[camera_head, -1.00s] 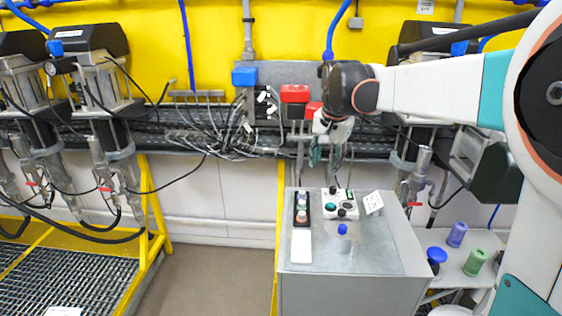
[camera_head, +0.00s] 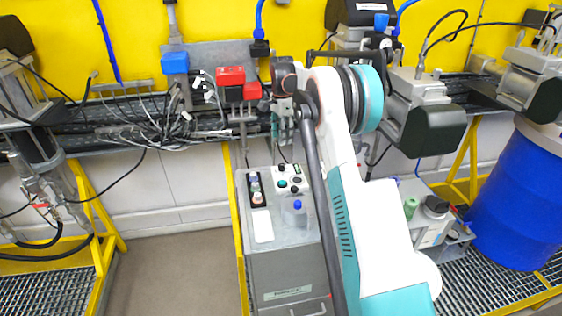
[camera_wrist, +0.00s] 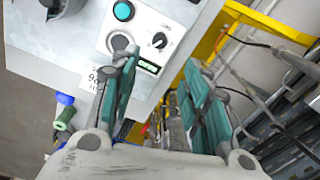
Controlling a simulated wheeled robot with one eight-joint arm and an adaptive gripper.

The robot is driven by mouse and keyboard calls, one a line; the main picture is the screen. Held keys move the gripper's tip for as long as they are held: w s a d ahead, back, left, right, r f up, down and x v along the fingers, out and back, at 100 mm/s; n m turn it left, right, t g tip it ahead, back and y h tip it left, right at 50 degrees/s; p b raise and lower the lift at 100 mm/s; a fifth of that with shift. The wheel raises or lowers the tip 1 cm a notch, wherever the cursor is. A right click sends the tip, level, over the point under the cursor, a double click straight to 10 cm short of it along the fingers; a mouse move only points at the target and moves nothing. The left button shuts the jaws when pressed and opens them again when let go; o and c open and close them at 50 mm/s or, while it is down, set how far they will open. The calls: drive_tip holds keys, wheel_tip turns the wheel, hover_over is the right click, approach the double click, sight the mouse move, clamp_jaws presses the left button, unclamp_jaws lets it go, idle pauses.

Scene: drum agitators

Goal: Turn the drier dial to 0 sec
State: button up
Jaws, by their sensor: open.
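The white control box (camera_head: 290,182) sits on top of the grey cabinet, with a green button and dark knobs. In the wrist view the box (camera_wrist: 165,15) shows the green button (camera_wrist: 123,10), a small dial (camera_wrist: 160,40) with a marked scale, a round dark knob (camera_wrist: 119,42) and a lit display (camera_wrist: 149,66). Which one is the drier dial I cannot read. My gripper (camera_wrist: 157,68) is open and empty. Its left finger overlaps the box near the display and round knob; the right finger is beyond the box edge. In the head view, my gripper (camera_head: 284,128) hangs above the box's back side.
The grey cabinet (camera_head: 280,262) also holds a black tray (camera_head: 256,190), a white pad (camera_head: 263,226) and a blue-capped bottle (camera_head: 298,212). Hoses and cables hang on the wall rail behind. A yellow post (camera_head: 233,185) stands left. A blue drum (camera_head: 520,205) stands right.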

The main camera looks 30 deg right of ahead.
sight(282, 165)
wheel_tip(282, 165, down, 14)
drive_tip(key=shift+r, duration=0.2)
drive_tip(key=shift+c, duration=0.6)
clamp_jaws()
